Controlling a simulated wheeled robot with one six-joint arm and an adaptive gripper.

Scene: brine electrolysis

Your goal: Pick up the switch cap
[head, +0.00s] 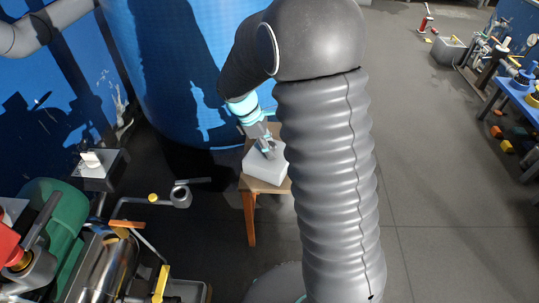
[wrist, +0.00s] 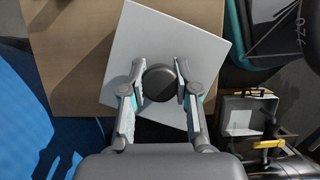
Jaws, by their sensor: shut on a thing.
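The switch cap is a pale square box (head: 262,168) with a dark round knob on top, at the small wooden stool in the middle of the head view. In the wrist view its flat pale top (wrist: 155,40) fills the middle, turned at an angle to the stool. My gripper (head: 267,149) comes down on it from above. In the wrist view the two fingers (wrist: 160,82) are closed on opposite sides of the dark knob (wrist: 159,83). Whether the cap's underside touches the stool cannot be told. My arm hides part of its right side.
The wooden stool (head: 249,208) stands before a big blue tank (head: 180,60). A grey box with a white switch (head: 92,161) is on the left, also in the wrist view (wrist: 262,101). Pipes with yellow handles (head: 160,280) crowd the lower left.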

